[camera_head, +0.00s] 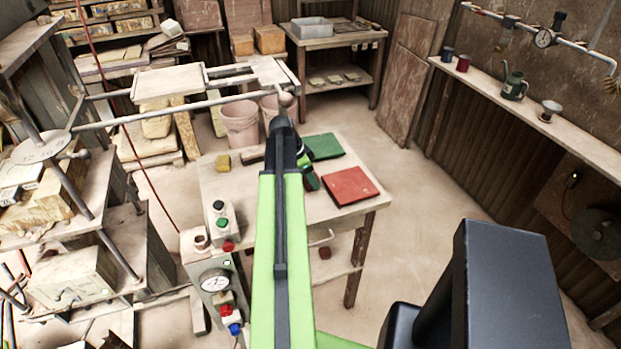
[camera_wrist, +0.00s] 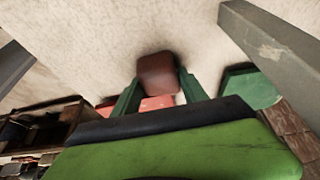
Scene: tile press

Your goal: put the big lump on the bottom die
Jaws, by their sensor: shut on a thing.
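My gripper (camera_wrist: 158,92) is shut on a reddish-brown lump (camera_wrist: 158,74), held between its two green fingers in the wrist view. In the head view my arm reaches over the table and hides most of the gripper; I cannot make out the lump clearly there. I cannot pick out the bottom die with certainty in either view.
The table (camera_head: 232,188) bears a green board (camera_head: 322,146), a red board (camera_head: 350,186) and a small yellow block (camera_head: 223,162). A control box with a gauge (camera_head: 214,281) stands at its front left. Metal bars (camera_head: 190,107) cross behind. Floor is clear to the right (camera_head: 425,190).

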